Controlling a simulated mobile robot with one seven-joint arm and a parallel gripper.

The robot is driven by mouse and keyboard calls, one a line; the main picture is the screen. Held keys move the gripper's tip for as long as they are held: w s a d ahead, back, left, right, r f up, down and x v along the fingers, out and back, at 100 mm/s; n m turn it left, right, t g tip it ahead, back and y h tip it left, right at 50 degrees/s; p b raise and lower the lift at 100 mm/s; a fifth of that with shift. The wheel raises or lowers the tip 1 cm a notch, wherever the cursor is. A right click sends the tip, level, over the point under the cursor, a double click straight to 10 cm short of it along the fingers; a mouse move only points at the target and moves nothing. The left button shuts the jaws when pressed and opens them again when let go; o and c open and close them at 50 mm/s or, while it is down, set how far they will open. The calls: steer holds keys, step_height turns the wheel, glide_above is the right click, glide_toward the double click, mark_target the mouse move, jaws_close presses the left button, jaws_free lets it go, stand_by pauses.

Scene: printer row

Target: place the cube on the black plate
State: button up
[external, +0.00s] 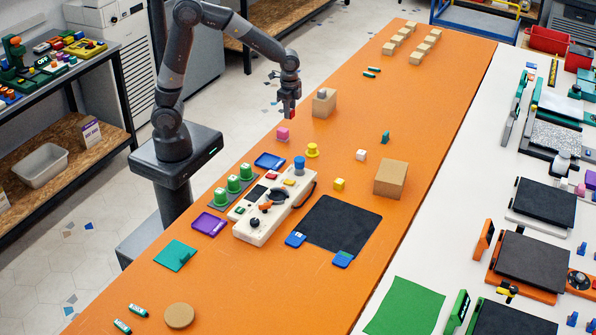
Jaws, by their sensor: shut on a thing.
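My gripper (291,107) points down above the far left part of the orange table. It is shut on a small red thing, probably a cube (294,114), mostly hidden by the fingers. A flat black plate (343,224) lies on the table in front, below and right of the gripper. Blue pieces lie at its lower edge, and its upper surface looks bare.
A white control box (262,222) with knobs stands left of the plate. A larger cardboard box (390,179) stands behind it to the right. The cardboard block (325,106) is close to my gripper. More dark plates (543,203) lie on the white table at right.

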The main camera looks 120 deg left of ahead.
step_height(320, 180, up, 2)
steer(key=shift+r, duration=0.25)
steer(key=w+d, duration=1.7)
steer(key=d, duration=0.2)
steer(key=w+d, duration=0.3)
steer(key=d, duration=0.8)
steer(key=w+d, duration=0.3)
steer(key=d, duration=0.9)
glide_above(319, 223)
steer(key=f, duration=1.2)
steer(key=shift+s+d+f, duration=0.15)
steer(key=shift+d, duration=0.1)
steer(key=shift+a+f, duration=0.15)
steer(key=shift+f, duration=1.95)
steer(key=shift+f, duration=0.1)
